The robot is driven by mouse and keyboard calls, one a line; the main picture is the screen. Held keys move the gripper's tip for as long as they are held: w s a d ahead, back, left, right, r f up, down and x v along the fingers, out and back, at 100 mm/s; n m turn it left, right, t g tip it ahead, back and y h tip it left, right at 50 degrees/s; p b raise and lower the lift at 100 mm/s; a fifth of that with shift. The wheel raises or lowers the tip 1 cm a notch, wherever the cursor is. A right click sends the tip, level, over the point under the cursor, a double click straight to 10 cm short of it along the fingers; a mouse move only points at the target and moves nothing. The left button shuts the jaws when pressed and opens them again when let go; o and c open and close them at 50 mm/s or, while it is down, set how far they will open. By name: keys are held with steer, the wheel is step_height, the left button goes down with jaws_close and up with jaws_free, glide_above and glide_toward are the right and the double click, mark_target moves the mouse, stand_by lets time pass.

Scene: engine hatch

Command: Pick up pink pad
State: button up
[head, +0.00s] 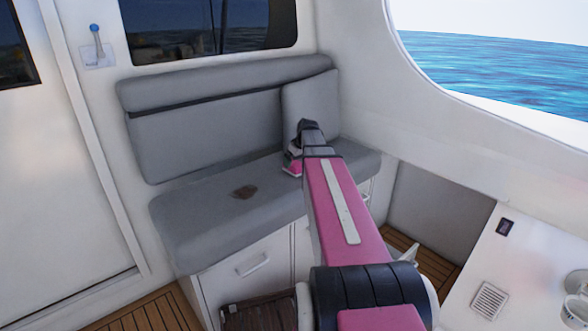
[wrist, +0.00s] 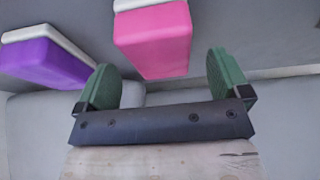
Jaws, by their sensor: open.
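The pink pad (wrist: 153,42), a pink block with a white layer along one side, shows at the top middle of the wrist view. My gripper (wrist: 160,75) is open, with its green fingers spread apart. The pad appears beyond the fingertips and roughly in line with the gap between them, with no visible contact. In the head view my pink arm reaches to the right part of the grey seat and hides the gripper. A small pink and white patch (head: 293,167) shows beside the arm's end there; I cannot tell whether it is the pad.
A purple block with a white layer (wrist: 45,60) lies left of the pink pad. The backrest (head: 220,130) rises behind. A white counter (head: 520,270) stands at the right.

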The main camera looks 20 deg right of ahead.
mark_target(295, 163)
steer(key=x, duration=0.3)
steer(key=shift+w+f, duration=0.15)
steer(key=shift+f, duration=0.15)
steer(key=c, duration=1)
steer(key=shift+r, duration=0.15)
steer(key=shift+r, duration=0.65)
step_height(295, 163, up, 2)
steer(key=shift+r, duration=0.2)
steer(key=s+a+r, duration=0.2)
steer(key=a, duration=0.1)
steer(key=s+a+r, duration=0.2)
steer(key=s+a, duration=0.1)
steer(key=s+a+r, duration=0.2)
steer(key=a+r, duration=0.1)
steer(key=shift+s, duration=0.4)
